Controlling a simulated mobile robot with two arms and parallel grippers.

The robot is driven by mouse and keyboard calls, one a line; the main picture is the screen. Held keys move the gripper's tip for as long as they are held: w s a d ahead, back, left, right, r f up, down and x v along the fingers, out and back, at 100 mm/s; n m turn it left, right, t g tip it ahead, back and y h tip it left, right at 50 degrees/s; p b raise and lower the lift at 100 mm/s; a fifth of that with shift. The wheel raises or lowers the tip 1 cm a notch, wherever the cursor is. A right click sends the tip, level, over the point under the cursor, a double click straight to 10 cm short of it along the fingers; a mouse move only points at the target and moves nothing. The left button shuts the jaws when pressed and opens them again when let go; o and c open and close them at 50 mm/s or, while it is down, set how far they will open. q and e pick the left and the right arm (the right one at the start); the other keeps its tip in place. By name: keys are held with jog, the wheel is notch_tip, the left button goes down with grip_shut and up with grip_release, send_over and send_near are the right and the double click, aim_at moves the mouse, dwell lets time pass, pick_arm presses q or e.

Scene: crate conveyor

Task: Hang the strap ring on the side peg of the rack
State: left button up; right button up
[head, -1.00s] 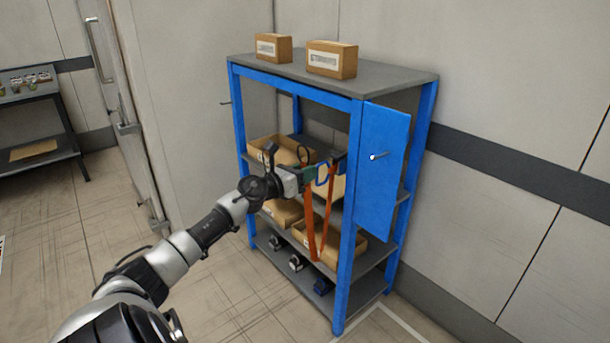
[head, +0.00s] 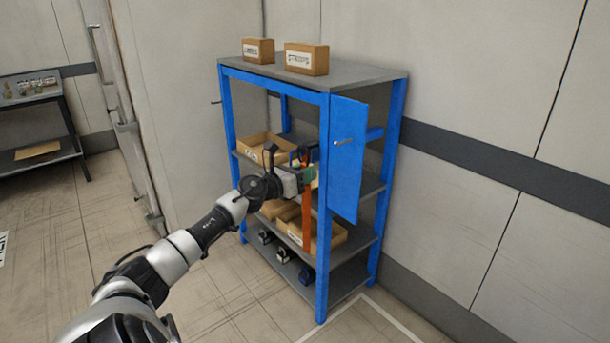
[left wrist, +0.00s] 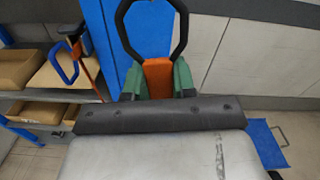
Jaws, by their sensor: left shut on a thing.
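My left gripper (head: 310,174) is shut on an orange strap (head: 307,215), which hangs down in front of the rack's shelves. In the left wrist view, the green fingertips (left wrist: 158,82) grip the strap just below a black ring (left wrist: 178,38). The ring stands out ahead of the fingers, over a blue surface. A blue ring (left wrist: 65,66) with orange strap shows at the left there. The blue rack (head: 322,250) has a side panel (head: 347,175) with a pale side peg (head: 343,141). The gripper is left of the peg and lower in the head view. The black ring is not clear there.
Two labelled boxes (head: 306,59) stand on the rack top. Open cardboard bins (head: 265,148) sit on the shelves, with small dark items on the lowest one. Another peg (head: 215,102) sticks out on the rack's left. The wall is behind; floor in front is clear.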

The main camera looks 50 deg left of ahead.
pick_arm(q)
jog(key=shift+a+f, duration=0.15)
jog(key=shift+a, duration=0.15)
jog(key=shift+w+d+b, duration=0.2)
jog(key=shift+w+b, duration=0.05)
jog(key=shift+w, duration=1.2)
jog(key=shift+w+d+b, duration=0.15)
jog(key=shift+w+b, duration=0.1)
jog(key=shift+w, duration=1.15)
pick_arm(e)
jog(key=shift+f, duration=0.45)
